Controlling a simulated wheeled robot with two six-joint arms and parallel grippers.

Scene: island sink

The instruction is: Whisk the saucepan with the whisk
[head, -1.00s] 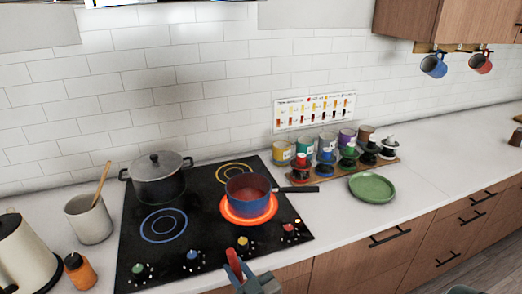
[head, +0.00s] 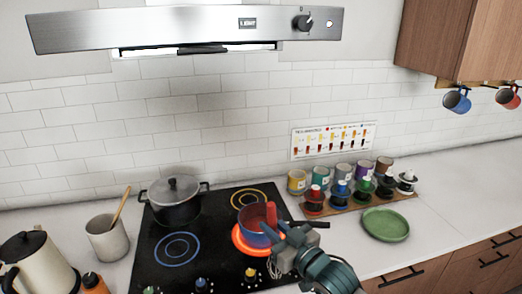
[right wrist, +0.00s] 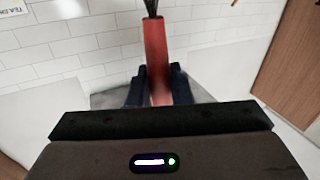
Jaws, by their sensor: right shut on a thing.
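The blue saucepan (head: 252,234) with a red inside sits on the glowing right front burner. My right gripper (head: 283,238) is at the saucepan's right side in the head view and hides part of it and its dark handle. It is shut on the red handle of the whisk (head: 271,214). In the right wrist view the red whisk handle (right wrist: 156,62) stands between the two dark fingers (right wrist: 157,85), with dark wires at the top edge. In the head view I cannot make out the wires or tell whether they touch the saucepan. My left gripper is not in view.
A lidded grey pot (head: 174,202) stands on the back left burner. A utensil crock (head: 107,238) and a kettle (head: 36,262) are to the left. A rack of jars (head: 350,197) and a green plate (head: 385,225) lie right of the cooktop. The range hood (head: 190,30) hangs above.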

